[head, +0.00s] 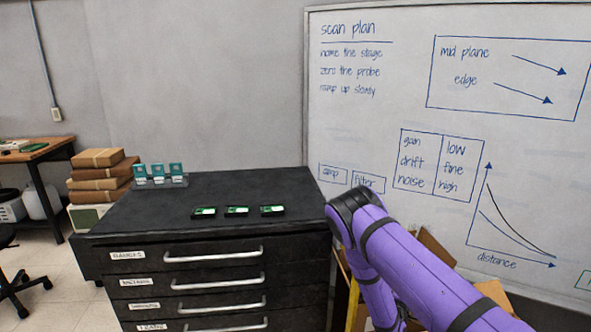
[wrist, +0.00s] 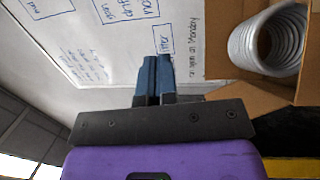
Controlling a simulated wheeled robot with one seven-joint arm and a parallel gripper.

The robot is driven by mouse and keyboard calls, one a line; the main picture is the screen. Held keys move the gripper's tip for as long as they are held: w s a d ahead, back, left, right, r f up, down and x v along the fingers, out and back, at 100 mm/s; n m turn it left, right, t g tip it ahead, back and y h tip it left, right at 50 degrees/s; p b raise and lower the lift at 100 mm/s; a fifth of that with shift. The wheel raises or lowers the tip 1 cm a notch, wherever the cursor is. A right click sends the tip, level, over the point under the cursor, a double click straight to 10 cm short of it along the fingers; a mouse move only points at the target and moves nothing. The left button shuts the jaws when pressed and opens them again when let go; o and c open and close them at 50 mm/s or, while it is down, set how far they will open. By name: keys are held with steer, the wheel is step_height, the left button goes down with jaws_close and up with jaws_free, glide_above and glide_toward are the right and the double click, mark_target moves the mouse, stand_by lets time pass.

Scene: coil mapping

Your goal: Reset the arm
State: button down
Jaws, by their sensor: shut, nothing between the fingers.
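My gripper (wrist: 157,80) shows in the wrist view with its two blue fingers together and nothing between them. It points toward the whiteboard, which appears turned on its side in that view. In the head view my purple arm is folded at the lower right, in front of the whiteboard (head: 345,130) and right of the black drawer cabinet (head: 250,185). The gripper itself is out of the head view.
On the cabinet top lie three small dark devices with green displays (head: 237,211) and a rack of teal-topped items (head: 159,176). Stacked boxes (head: 100,171) stand at left. A cardboard box (wrist: 221,96) with a grey coil (wrist: 268,40) is near the gripper.

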steer(key=s+d+r+m+g+h, duration=0.1)
steer(key=d+r+m+g+h, duration=0.25)
steer(key=r, duration=0.65)
steer(key=s+d+r+m+g+h, duration=0.2)
steer(key=r+m+g+h, duration=0.25)
steer(key=r, duration=0.45)
steer(key=s+d+r+m+g+y, duration=0.1)
steer(key=s+r+m+g+y, duration=0.1)
steer(key=s+r+g, duration=0.3)
steer(key=s+d+r+m+g+y, duration=0.1)
steer(key=s+r+m+g, duration=0.2)
steer(key=r, duration=0.5)
steer(key=s+a+r+t+y, duration=0.1)
steer(key=s+a+r+y, duration=0.4)
steer(key=s, duration=0.4)
steer(key=s+a+r+t+y, duration=0.2)
steer(key=s+a+r+y, duration=0.2)
steer(key=s+r, duration=0.3)
steer(key=s+a+r+n+t+y, duration=0.1)
steer(key=s+a+r+y, duration=0.4)
steer(key=s, duration=0.7)
steer(key=shift+s+a+r+t+y, duration=0.3)
steer(key=shift+s+r+t+y, duration=0.15)
steer(key=shift+t+y, duration=0.2)
